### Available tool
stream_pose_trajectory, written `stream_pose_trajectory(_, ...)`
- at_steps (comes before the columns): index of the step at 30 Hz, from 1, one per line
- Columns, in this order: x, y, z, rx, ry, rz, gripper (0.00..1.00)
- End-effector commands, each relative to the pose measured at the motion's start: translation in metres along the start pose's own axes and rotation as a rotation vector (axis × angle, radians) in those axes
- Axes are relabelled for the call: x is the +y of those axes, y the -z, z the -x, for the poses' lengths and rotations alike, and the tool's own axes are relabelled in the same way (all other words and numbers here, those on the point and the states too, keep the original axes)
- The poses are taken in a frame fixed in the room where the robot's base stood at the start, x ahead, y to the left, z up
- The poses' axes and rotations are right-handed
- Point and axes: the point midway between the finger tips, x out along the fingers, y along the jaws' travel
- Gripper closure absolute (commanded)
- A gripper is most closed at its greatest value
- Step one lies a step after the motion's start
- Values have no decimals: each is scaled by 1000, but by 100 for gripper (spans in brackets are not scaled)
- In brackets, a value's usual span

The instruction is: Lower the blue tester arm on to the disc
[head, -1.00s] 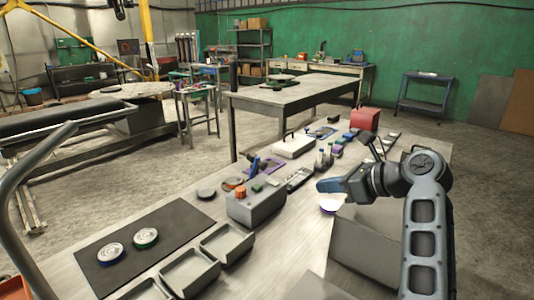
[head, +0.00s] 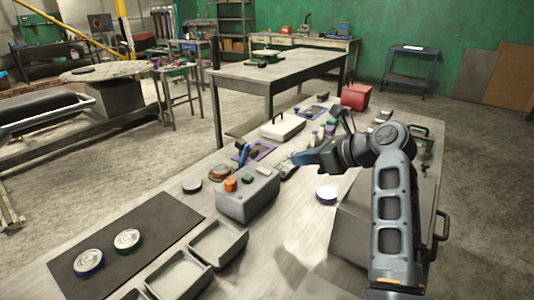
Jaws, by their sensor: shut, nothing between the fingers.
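A small blue upright arm (head: 243,153) stands tilted at a purple base (head: 257,151) on the long workbench, behind the grey box; it looks like the tester arm. Whether a disc lies beneath it is too small to tell. A white-topped disc with a purple rim (head: 326,194) lies on the bench below and right of my gripper. A blue-rimmed disc (head: 89,262) and a green-rimmed disc (head: 127,239) lie on the dark mat.
A grey box (head: 248,195) with an orange knob stands in front of the blue arm. Open trays (head: 218,243) line the near bench. A white case (head: 283,127), small bottles (head: 313,138) and a red box (head: 356,96) stand farther back. Bare bench lies around the purple-rimmed disc.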

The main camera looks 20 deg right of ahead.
Motion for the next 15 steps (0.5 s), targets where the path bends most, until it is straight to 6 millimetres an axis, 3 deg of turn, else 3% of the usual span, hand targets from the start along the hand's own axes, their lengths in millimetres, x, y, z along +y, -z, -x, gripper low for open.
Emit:
stream_pose_trajectory(12, 1, 0, -81, 2, -2, 0, 100)
stream_pose_trajectory(15, 0, -15, -90, 0, -2, 1, 100)
